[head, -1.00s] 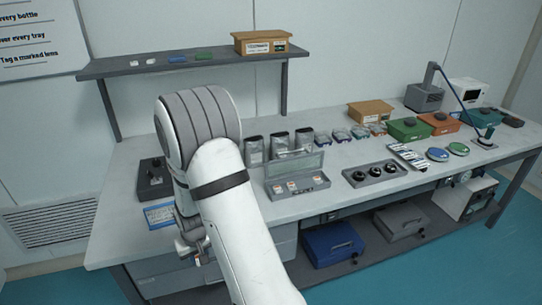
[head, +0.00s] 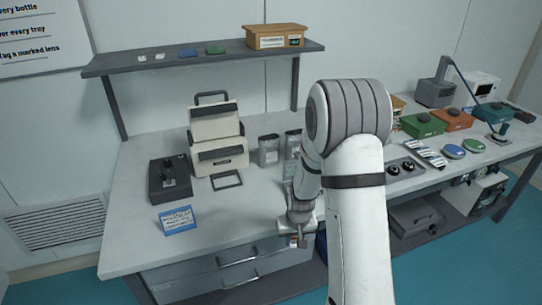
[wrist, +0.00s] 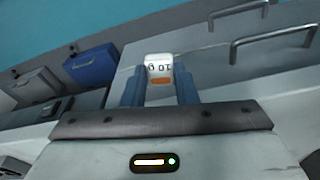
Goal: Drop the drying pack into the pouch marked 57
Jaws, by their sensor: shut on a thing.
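My gripper (wrist: 159,88) is shut on the drying pack (wrist: 159,68), a small white packet with "10 g" printed upside down and an orange patch. In the head view my gripper (head: 299,239) hangs pointing down near the bench's front edge, above the drawers. The pouches are grey with dark tops and stand upright in a row at the back of the bench. One pouch (head: 269,151) is clear of the arm, and a second pouch (head: 293,143) is partly covered by it. Other pouches are hidden behind my arm. No pouch number is readable.
A cream case (head: 218,138), a dark box with a knob (head: 169,180) and a blue-edged card (head: 178,219) sit on the left of the bench (head: 130,240). A dark frame (head: 227,180) lies before the case. Bench between card and gripper is clear.

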